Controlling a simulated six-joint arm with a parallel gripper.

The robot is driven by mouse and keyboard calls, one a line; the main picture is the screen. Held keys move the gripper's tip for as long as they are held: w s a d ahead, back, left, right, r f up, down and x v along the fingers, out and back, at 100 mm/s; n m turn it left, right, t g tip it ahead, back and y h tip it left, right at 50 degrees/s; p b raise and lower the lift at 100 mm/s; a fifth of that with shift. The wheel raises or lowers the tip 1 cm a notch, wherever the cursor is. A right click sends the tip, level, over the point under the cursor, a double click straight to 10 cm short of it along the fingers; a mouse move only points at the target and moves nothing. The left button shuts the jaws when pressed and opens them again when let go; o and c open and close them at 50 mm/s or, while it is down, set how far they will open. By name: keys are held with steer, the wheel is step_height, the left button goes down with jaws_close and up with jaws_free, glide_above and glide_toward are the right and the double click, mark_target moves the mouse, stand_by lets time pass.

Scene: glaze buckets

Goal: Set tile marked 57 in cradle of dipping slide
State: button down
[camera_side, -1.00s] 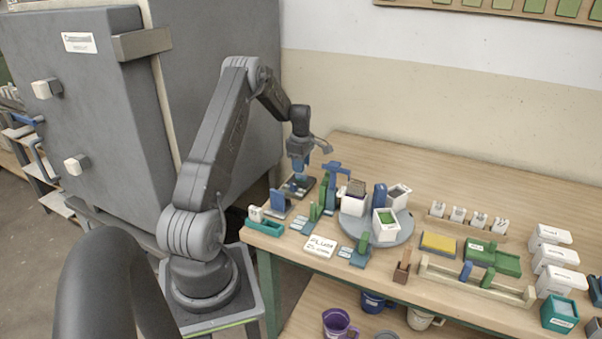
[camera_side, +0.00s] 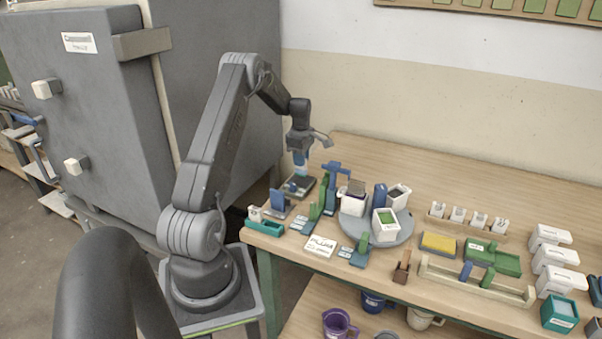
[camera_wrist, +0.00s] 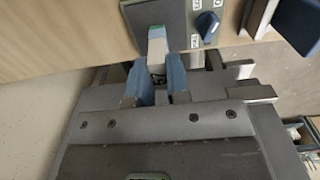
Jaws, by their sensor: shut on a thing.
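My gripper (camera_side: 300,170) is over the far left part of the bench, above a small dark control box (camera_side: 304,192). In the wrist view my gripper (camera_wrist: 158,82) has its blue-grey fingers shut on a pale tile (camera_wrist: 157,46) with a green edge at its far end. Its mark cannot be read, so I cannot tell whether it is 57. A blue upright with an arm (camera_side: 336,167) stands just right of my gripper, near low blue and green stands (camera_side: 315,211). I cannot tell for sure which part is the dipping slide's cradle.
A round grey turntable (camera_side: 376,234) carries white buckets. Several small white tiles stand in a wooden rack (camera_side: 465,225) at the right. A yellow pad (camera_side: 438,244), a green block and a long cream rail (camera_side: 450,278) lie nearer the front right. The back of the bench is clear.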

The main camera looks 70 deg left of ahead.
steer(key=shift+r, duration=2.75)
steer(key=shift+r, duration=0.35)
step_height(320, 180, up, 11)
steer(key=w+d, duration=0.5)
steer(key=d, duration=0.6)
steer(key=w+d, duration=0.4)
steer(key=d, duration=0.6)
steer(key=shift+w+a+f, duration=0.1)
steer(key=shift+f, duration=4.8)
